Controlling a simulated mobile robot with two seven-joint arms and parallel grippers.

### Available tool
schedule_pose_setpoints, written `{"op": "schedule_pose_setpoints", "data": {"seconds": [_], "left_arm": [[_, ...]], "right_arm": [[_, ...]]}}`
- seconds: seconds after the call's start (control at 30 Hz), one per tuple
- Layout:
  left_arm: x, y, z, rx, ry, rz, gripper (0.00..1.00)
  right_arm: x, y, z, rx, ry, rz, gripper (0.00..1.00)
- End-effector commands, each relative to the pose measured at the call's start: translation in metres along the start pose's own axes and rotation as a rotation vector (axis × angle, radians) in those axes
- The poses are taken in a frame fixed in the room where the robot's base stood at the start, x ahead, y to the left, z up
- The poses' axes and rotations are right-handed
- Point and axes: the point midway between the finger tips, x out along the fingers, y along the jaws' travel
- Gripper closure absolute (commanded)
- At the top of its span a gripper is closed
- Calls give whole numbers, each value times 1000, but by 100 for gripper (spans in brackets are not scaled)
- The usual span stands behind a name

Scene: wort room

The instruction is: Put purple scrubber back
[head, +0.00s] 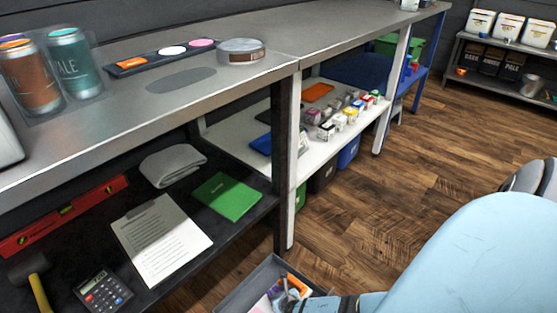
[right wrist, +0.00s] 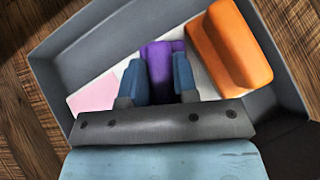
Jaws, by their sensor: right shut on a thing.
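The purple scrubber (right wrist: 160,62) is between the two blue fingers of my right gripper (right wrist: 157,75) in the right wrist view. The gripper is shut on it. Both are inside a grey bin (right wrist: 55,85), which stands on the wood floor. In the head view the bin (head: 240,293) is at the bottom centre, with my right gripper (head: 290,299) reaching into it. The fingers hide part of the scrubber, and I cannot tell whether it touches the bin floor. My left gripper is not in view.
An orange block-shaped scrubber (right wrist: 232,45) lies right of the purple one; a pink flat piece (right wrist: 92,94) lies left. A dark tray (head: 127,67) with orange, white and pink items is on the grey bench (head: 110,112). Open wood floor (head: 430,150) lies to the right.

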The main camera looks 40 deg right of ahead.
Motion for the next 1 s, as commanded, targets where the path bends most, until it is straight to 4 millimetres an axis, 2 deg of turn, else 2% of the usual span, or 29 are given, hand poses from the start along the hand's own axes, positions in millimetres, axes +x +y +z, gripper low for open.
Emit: {"op": "schedule_pose_setpoints", "data": {"seconds": [0.03,0.13,0.17,0.53,0.6,0.63,0.67,0.87,1.0], "left_arm": [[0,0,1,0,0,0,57],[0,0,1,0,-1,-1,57],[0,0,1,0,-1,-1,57],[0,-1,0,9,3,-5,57],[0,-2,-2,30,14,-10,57],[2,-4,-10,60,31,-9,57],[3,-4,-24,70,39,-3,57],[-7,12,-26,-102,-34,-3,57],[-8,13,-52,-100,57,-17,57]], "right_arm": [[1,0,-1,0,-1,0,70],[0,0,0,0,0,0,47],[0,0,0,0,0,0,43],[0,0,0,0,0,0,43],[0,0,0,0,0,0,43],[-1,0,0,0,0,0,43],[-12,0,3,-1,2,0,43],[-63,0,5,0,2,1,43],[-95,-1,4,0,2,1,43]]}}
